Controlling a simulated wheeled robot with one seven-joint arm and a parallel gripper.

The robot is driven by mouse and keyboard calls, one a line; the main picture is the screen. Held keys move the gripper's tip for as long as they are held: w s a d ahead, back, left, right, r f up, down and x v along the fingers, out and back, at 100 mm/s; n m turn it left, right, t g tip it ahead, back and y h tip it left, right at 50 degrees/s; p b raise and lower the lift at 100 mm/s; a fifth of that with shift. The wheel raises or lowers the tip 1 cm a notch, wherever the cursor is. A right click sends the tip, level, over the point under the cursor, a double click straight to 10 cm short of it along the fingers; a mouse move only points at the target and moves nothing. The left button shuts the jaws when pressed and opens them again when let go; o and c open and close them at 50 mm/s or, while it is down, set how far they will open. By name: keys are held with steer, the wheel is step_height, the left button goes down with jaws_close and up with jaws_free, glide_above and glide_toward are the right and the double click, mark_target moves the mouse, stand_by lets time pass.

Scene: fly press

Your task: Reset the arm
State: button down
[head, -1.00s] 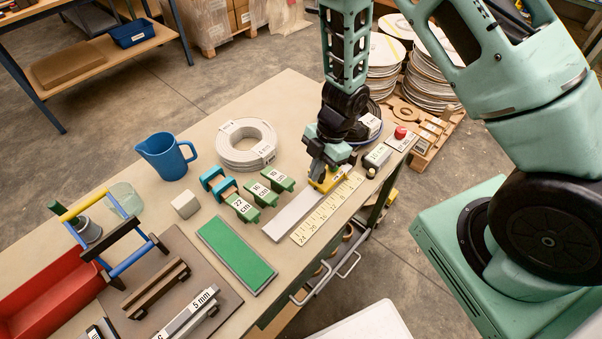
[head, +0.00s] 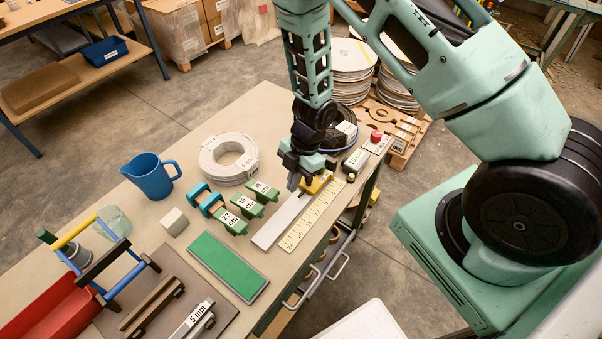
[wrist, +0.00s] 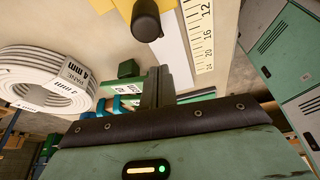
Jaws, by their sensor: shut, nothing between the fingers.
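My gripper (head: 293,184) is shut and empty, hanging from my arm above the worktable, just left of the yellow stop block (head: 318,184) on the grey rail (head: 278,224). It looks apart from the block; its exact height is hard to tell. In the wrist view my shut fingers (wrist: 158,86) point over the table, and the yellow block with its black knob (wrist: 146,20) shows at the top edge. A cream scale (head: 310,219) with numbers lies beside the rail. Green blocks (head: 241,211) marked in cm stand left of the gripper.
A white cable coil (head: 229,159), a blue jug (head: 151,176), a pale cube (head: 174,221) and a green mat (head: 227,266) lie on the table. A control box with a red button (head: 376,138) is at the right edge. The air above the table looks free.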

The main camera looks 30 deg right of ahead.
steer(key=s+v, duration=0.1)
steer(key=v, duration=0.9)
steer(key=w+a+r+m+t+h+b, duration=0.2)
steer(key=w+a+r+m+t, duration=0.2)
steer(key=a+r+m+t, duration=0.5)
steer(key=s+a+r+m+g, duration=0.1)
steer(key=s+r+g, duration=0.1)
steer(key=s, duration=0.5)
steer(key=s+r+m+g, duration=0.1)
steer(key=s+r+g, duration=0.2)
steer(key=s, duration=0.5)
steer(key=s+a+r+m+g+h+b, duration=0.1)
steer(key=s+r+m+g, duration=0.1)
steer(key=s, duration=0.6)
steer(key=shift+s+a+r+g, duration=0.2)
steer(key=shift+a+r+g, duration=0.2)
steer(key=shift+r+g, duration=0.1)
